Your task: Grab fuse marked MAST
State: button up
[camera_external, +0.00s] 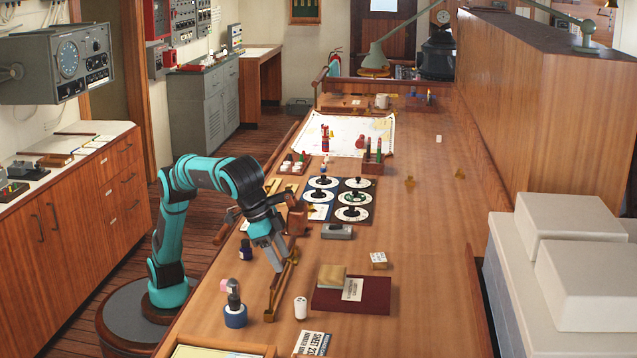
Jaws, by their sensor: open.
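No lettering that reads MAST can be made out at this size, so I cannot tell which thing is that fuse. A small white cylinder (300,308) with a dark mark stands upright on the wooden counter near the front. A small wooden rack (303,158) with white round pieces sits farther back, left of the chart; its labels are too small to read. My gripper (279,262) is open and points down over the left part of the counter, by a brass and wood instrument. It appears empty, above and left of the white cylinder.
A dark red folder (375,296) lies right of the white cylinder. A blue pot (235,317) with a dark-topped item stands to the left. A dial panel (340,198) and a grey box (337,231) lie beyond my gripper.

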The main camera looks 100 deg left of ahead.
aim_at(301, 300)
jog(key=x, duration=1.1)
jog(key=shift+w+a+f, duration=0.1)
jog(key=shift+f, duration=0.05)
jog(key=shift+s+a+x, duration=0.1)
jog(key=shift+a+x, duration=0.05)
jog(key=shift+x, duration=0.75)
jog(key=shift+s+a+x, duration=0.1)
jog(key=shift+x, duration=0.8)
jog(key=shift+s+a+x, duration=0.1)
jog(key=shift+a+x, duration=0.05)
jog(key=shift+x, duration=0.75)
jog(key=shift+f, duration=0.1)
jog(key=shift+c, duration=0.4)
jog(key=c, duration=1)
